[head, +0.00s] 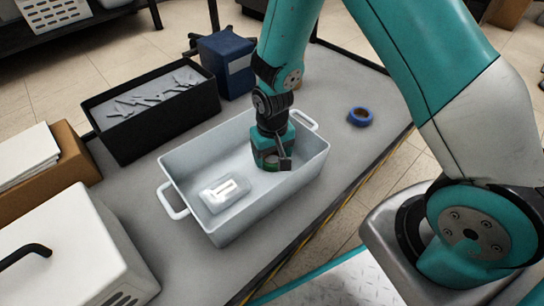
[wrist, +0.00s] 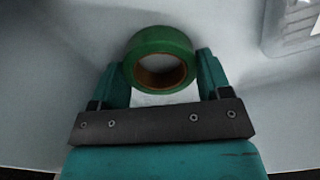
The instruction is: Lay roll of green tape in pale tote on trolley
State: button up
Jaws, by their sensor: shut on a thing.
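The pale tote (head: 270,203) stands on the grey trolley top (head: 150,222), with a handle at each end. My gripper (head: 273,163) reaches down inside the tote near its far right end. In the wrist view my gripper (wrist: 163,75) is shut on the roll of green tape (wrist: 160,42), one finger on each side of it. Only a little of the green tape (head: 271,162) shows in the head view, the rest being hidden by the gripper. I cannot tell whether the roll touches the tote floor.
A clear package with a white label (head: 224,193) lies in the near left part of the tote. A black bin of grey parts (head: 152,106), a dark blue box (head: 228,62) and a white case (head: 75,250) stand around the tote. A blue tape roll (head: 360,117) lies to the right, with bare trolley top around it.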

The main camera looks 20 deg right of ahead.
jog(key=shift+f, duration=0.1)
jog(key=o, duration=0.9)
jog(key=s+a+r+n+y+p, duration=0.1)
jog(key=s+r+p, duration=0.15)
jog(key=r, duration=0.55)
jog(key=s+a+r+p, duration=0.1)
jog(key=r+p, duration=0.2)
jog(key=r, duration=0.6)
jog(key=s+a+r+n+y+p, duration=0.1)
jog(key=s+a+r+p, duration=0.1)
jog(key=r, duration=0.6)
jog(key=s+r+n, duration=0.1)
jog(key=s+r, duration=0.2)
jog(key=s, duration=0.1)
jog(key=s+a+r+n+y, duration=0.1)
jog(key=s+r+n, duration=0.1)
jog(key=s+r, duration=0.2)
jog(key=s+r+n+y, duration=0.1)
jog(key=s+r+n, duration=0.1)
jog(key=s+r, duration=0.2)
jog(key=shift+s+a+r, duration=0.15)
jog(key=shift+s+a, duration=0.15)
jog(key=shift+s, duration=0.4)
